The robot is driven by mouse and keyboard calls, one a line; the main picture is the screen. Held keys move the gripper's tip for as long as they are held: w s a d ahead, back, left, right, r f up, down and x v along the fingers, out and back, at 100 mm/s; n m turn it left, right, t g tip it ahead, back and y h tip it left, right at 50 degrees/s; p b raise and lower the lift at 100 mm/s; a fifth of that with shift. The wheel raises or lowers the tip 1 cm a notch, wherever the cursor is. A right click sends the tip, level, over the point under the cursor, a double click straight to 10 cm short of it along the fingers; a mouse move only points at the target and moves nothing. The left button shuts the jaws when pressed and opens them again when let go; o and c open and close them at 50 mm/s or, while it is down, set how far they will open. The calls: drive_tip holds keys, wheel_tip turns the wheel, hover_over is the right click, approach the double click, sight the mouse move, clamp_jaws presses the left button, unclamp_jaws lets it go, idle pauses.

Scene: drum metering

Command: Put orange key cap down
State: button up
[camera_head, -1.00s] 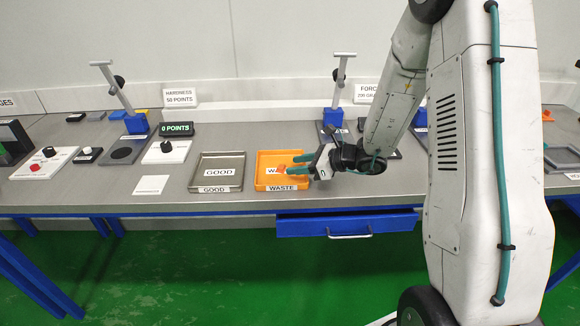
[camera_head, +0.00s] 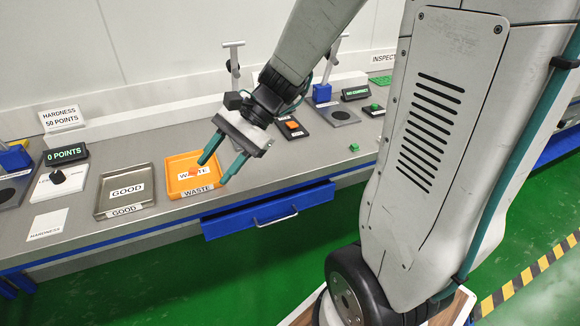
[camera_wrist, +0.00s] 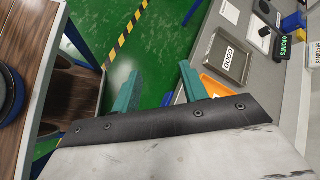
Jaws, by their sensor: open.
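A small orange key cap (camera_head: 193,172) lies in the orange tray (camera_head: 174,190) marked WASTE, on the bench, partly over the white label. My gripper (camera_head: 212,173) is open with its two teal fingers apart and nothing between them. In the head view it shows above the tray's right side, clear of the cap. In the wrist view the open fingers (camera_wrist: 158,68) point over green floor and the bench edge. The orange tray (camera_wrist: 212,84) is partly hidden behind a finger there, and the cap is not visible in that view.
A grey GOOD tray (camera_head: 103,205) sits left of the orange one. A blue drawer (camera_head: 222,224) hangs under the bench front. A small green cap (camera_head: 354,147) lies on the bench at right. An orange piece (camera_head: 292,125) sits on a dark device behind my gripper.

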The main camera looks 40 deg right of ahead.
drive_tip(key=s+d+r+n+h, duration=0.2)
drive_tip(key=s+r+n+h, duration=0.1)
drive_tip(key=s+n, duration=0.3)
drive_tip(key=s+d+r+n+h, duration=0.2)
drive_tip(key=s+n+h, duration=0.4)
drive_tip(key=s, duration=0.4)
drive_tip(key=shift+s+d+r+n+h, duration=0.25)
drive_tip(key=shift+d+r+n+h, duration=0.05)
drive_tip(key=shift+d+r+n, duration=0.1)
